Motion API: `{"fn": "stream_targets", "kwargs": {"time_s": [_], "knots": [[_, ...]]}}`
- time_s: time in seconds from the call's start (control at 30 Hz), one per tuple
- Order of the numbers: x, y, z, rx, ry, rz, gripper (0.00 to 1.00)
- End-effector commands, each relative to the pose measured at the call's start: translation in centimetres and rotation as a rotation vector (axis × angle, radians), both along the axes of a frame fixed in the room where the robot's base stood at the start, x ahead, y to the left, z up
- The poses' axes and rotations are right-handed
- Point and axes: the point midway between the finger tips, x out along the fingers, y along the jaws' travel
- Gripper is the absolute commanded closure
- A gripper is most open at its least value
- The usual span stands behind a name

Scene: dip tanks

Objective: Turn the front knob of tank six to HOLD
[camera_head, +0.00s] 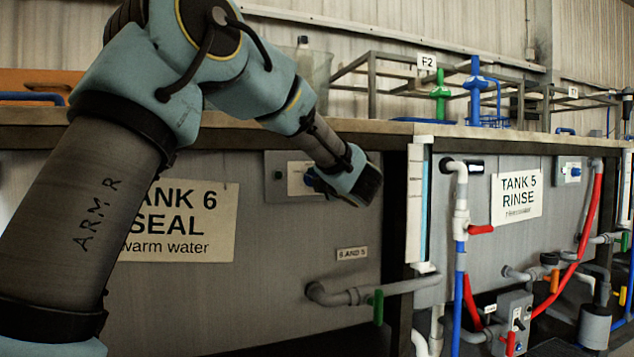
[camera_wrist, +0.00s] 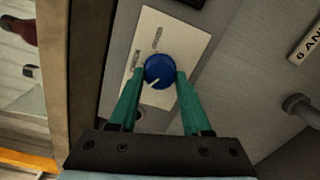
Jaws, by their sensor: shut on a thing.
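The tank six knob (camera_wrist: 159,70) is round and blue, with a white pointer line toward the lower left in the wrist view. It sits on a pale label plate (camera_wrist: 188,40) whose small marks are too blurred to read. My gripper (camera_wrist: 161,74) is shut on the knob, one green finger on each side. The tank six sign (camera_head: 190,225) reads "TANK 6 SEAL warm water", partly behind my arm.
A grey pipe with a green valve handle (camera_head: 378,307) runs below right of the panel. Tank five, with its sign (camera_head: 517,196), pipes and own blue knob (camera_head: 575,171), stands to the right. The bench edge (camera_head: 390,127) runs above the panel.

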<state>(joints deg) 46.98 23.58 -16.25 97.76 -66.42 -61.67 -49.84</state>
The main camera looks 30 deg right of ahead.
Motion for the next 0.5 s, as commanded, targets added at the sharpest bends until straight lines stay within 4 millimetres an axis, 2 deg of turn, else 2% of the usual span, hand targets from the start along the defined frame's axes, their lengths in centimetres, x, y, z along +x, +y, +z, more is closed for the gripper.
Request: {"fn": "stream_targets", "kwargs": {"time_s": [0.13,0.17,0.4,0.5], "knots": [[-0.01,0.01,-0.20,0.000,0.003,0.000,1.00],[-0.01,0.02,-0.20,0.000,0.003,0.000,0.48],[0.00,0.00,-0.10,0.000,0.002,0.000,0.22],[0.00,0.01,-0.07,0.001,0.001,0.001,0.22]]}}
